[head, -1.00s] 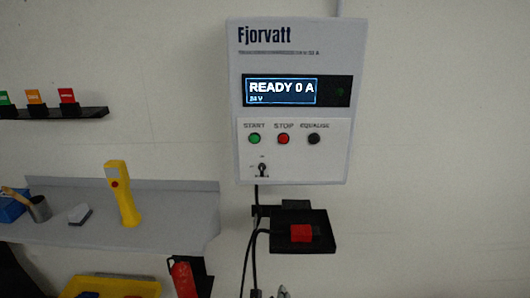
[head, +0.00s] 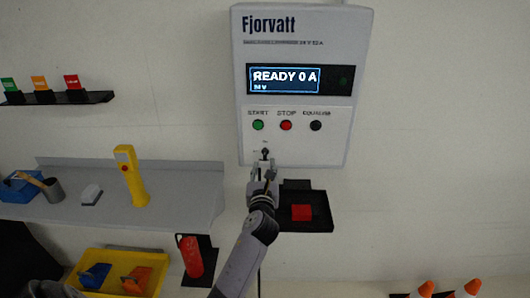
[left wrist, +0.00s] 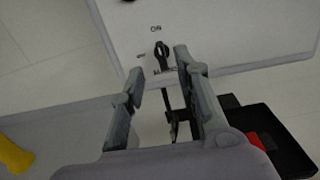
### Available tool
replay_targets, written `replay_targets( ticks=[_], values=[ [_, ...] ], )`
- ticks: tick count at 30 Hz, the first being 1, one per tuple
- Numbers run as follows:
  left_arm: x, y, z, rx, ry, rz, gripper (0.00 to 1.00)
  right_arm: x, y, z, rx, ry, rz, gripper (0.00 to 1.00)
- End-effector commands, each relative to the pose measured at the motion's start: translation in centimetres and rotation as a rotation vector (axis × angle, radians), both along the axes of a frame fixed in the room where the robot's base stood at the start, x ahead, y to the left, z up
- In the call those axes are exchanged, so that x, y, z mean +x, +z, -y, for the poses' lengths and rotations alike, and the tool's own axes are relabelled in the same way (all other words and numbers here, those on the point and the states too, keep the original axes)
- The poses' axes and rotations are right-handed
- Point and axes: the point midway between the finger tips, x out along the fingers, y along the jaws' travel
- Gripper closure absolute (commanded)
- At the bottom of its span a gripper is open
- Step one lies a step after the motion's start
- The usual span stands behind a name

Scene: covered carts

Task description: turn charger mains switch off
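The grey Fjorvatt charger (head: 345,120) hangs on the wall, with its display reading READY 0 A. Its small dark mains switch (head: 265,152) sits low on the front panel, below the START button. In the left wrist view the switch (left wrist: 162,50) shows below the ON label; I cannot tell its lever's position for sure. My left gripper (head: 264,168) is just below the switch. In the left wrist view, my left gripper (left wrist: 160,62) is open, its two fingertips on either side of the switch, with nothing held. My right gripper is not in view.
A black holder (head: 320,212) with a red connector (head: 301,213) is close right of my left gripper. A grey shelf (head: 180,200) with a yellow handheld device (head: 131,175) is at left. A yellow bin (head: 150,262) and a red bottle (head: 191,257) are below.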

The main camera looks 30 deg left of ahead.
Motion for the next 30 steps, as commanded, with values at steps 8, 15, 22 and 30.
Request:
replay_targets(
  ticks=[8,15,22,30],
  values=[
    [4.8,0.1,-2.9,-0.002,0.001,0.001,0.70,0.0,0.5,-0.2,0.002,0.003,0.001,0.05],
    [6.5,0.0,-4.0,-0.001,0.000,0.001,0.70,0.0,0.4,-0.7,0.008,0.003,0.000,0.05],
    [6.7,-0.1,-4.1,-0.001,-0.001,0.000,0.70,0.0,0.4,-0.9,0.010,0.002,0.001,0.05],
    [6.7,-0.1,-4.1,-0.001,-0.001,0.001,0.82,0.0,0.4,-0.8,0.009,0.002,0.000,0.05]
  ],
)
